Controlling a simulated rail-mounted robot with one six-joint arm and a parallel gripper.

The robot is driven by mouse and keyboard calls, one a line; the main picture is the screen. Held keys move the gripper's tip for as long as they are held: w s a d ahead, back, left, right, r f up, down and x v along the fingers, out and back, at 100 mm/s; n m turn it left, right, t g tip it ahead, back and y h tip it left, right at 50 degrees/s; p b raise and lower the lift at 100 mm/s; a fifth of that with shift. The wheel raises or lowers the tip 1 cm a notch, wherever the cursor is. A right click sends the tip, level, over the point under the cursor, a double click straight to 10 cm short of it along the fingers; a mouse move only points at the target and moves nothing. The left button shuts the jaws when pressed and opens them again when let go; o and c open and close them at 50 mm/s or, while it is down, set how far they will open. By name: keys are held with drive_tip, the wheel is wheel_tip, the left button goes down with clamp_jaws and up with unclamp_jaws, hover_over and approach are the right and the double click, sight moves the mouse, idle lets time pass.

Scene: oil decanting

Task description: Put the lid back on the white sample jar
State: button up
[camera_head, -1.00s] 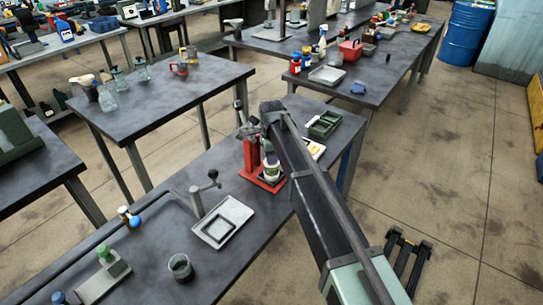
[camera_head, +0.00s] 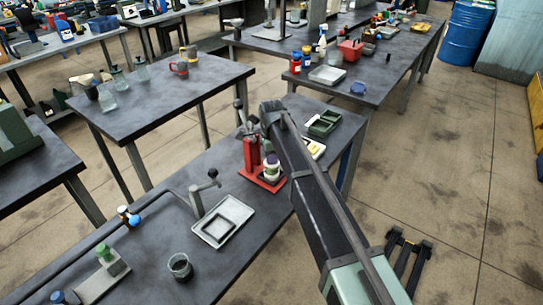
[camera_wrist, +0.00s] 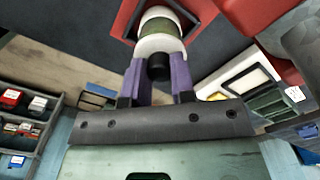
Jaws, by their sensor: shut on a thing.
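The white sample jar with a green band (camera_wrist: 160,32) stands on the red stand (camera_head: 249,155), at the middle of the bench in the head view (camera_head: 272,171). My gripper (camera_wrist: 158,72) is shut on the lid's black knob, with a purple finger on either side. The white lid (camera_wrist: 158,46) is in line with the jar, at its mouth end. I cannot tell whether it is fully seated or a small gap is left. In the head view my arm hides most of the gripper.
A grey tray (camera_head: 229,214) and a grey cup (camera_head: 180,266) lie nearer on the same bench. A lever-handled fixture (camera_head: 197,202) stands by the tray. A green bin (camera_head: 324,124) is behind my arm. The bench between tray and cup is clear.

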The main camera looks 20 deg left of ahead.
drive_tip(key=o, duration=1.5)
drive_tip(key=shift+c, duration=0.2)
drive_tip(key=shift+r, duration=0.1)
wheel_tip(320, 180, up, 7)
drive_tip(key=p, duration=0.7)
clamp_jaws()
